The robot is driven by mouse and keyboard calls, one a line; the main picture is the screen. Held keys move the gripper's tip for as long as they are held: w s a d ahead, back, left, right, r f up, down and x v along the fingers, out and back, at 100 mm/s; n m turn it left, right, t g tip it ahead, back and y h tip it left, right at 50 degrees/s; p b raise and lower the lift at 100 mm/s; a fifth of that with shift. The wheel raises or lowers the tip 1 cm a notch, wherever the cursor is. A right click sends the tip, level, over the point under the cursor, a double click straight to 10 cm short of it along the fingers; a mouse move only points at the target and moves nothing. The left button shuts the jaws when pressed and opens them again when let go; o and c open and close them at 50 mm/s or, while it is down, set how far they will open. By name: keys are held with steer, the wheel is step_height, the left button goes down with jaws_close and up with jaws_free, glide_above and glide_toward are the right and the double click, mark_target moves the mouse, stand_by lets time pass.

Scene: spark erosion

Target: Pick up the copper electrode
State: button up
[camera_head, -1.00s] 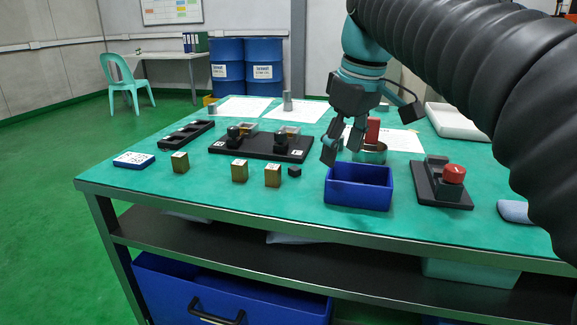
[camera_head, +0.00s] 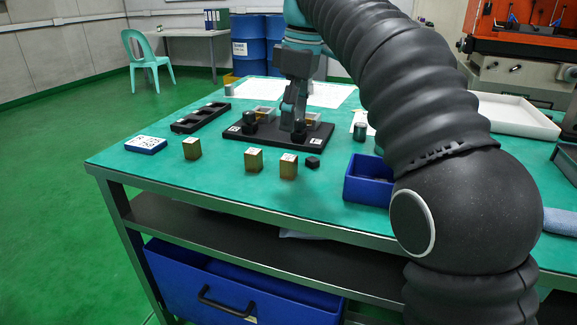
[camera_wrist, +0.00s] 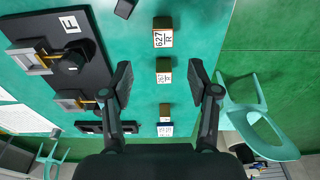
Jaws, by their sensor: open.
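Three small brass- or copper-coloured blocks with white labelled tops stand apart along the bench front: a left block (camera_head: 192,149), a middle block (camera_head: 253,160) and a right block (camera_head: 288,168). I cannot tell which is the copper electrode. All three show in a column in the wrist view, the nearest-looking one labelled 627/R (camera_wrist: 162,26), then a middle one (camera_wrist: 164,65) and a far one (camera_wrist: 165,109). My gripper (camera_wrist: 161,76) is open and empty; the middle block appears between its fingers, apart from them. In the head view, my gripper (camera_head: 292,118) hangs above the black fixture plate.
The black fixture plate (camera_head: 240,138) carries clamps behind the blocks. A black cube (camera_head: 312,162) sits right of them. A blue bin (camera_head: 366,186) is partly hidden by my arm. A blue labelled tray (camera_head: 146,145) lies at left, and a black slotted rack (camera_head: 190,124) behind it.

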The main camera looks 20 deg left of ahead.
mark_target(289, 157)
steer(key=f, duration=0.5)
steer(key=shift+a, duration=0.35)
steer(key=shift+s+a+f+b, duration=0.1)
steer(key=shift+f+b, duration=0.15)
steer(key=shift+f, duration=1.15)
steer(key=shift+s+f+b, duration=0.1)
steer(key=shift+f+b, duration=0.1)
steer(key=shift+f, duration=1.2)
jaws_close()
